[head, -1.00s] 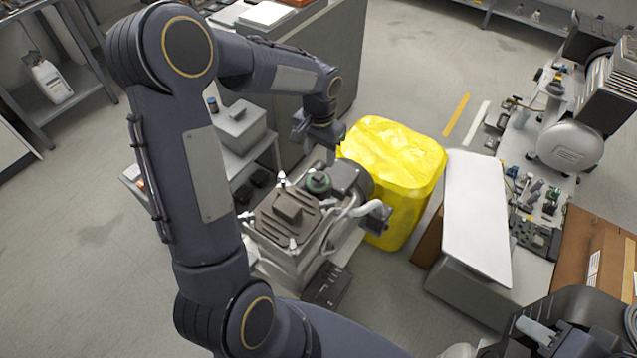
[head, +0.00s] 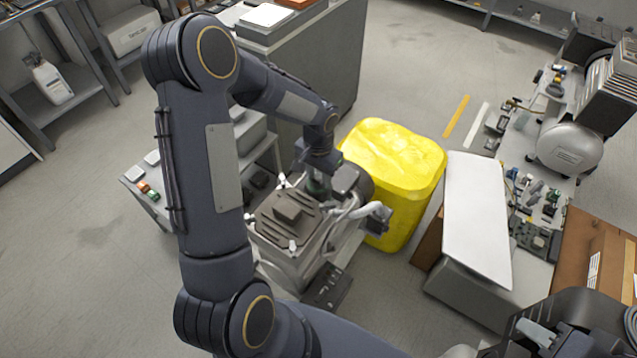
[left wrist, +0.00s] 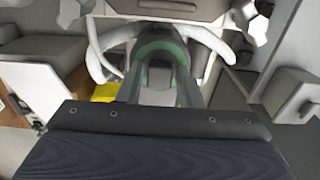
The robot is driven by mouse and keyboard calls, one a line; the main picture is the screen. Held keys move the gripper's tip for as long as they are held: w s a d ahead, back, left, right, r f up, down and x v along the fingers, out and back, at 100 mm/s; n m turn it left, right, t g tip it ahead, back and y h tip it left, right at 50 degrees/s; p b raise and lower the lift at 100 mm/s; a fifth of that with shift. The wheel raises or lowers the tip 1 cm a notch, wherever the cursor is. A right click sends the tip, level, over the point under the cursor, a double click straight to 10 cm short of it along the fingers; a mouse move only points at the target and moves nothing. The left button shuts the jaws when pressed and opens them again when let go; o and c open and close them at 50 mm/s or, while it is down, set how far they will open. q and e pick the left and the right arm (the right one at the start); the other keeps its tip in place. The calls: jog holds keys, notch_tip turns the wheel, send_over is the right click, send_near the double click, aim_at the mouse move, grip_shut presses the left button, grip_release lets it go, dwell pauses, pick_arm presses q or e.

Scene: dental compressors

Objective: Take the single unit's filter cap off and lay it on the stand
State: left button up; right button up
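The single unit (head: 290,222) is a grey compressor with a ribbed brown-grey top, left of the yellow bin. Its filter cap, dark with a green ring, shows at the unit's far side in the head view (head: 316,188), mostly hidden by my left gripper (head: 318,175). In the left wrist view the cap (left wrist: 160,62) lies between the two spread fingers of my left gripper (left wrist: 160,88); I cannot tell whether they touch it. A white sloping top on a grey base (head: 478,220) stands at the right, possibly the stand. My right gripper (head: 535,330) is only partly visible at the lower right.
A yellow bin (head: 393,180) stands right behind the unit. White hoses (head: 345,220) curve beside the cap. A bench with another compressor (head: 570,148) is at the right; a grey shelf cart (head: 150,205) is at the left. Floor is clear at the far left.

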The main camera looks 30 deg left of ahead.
pick_arm(q)
jog(key=c, duration=0.6)
jog(key=shift+r, duration=0.1)
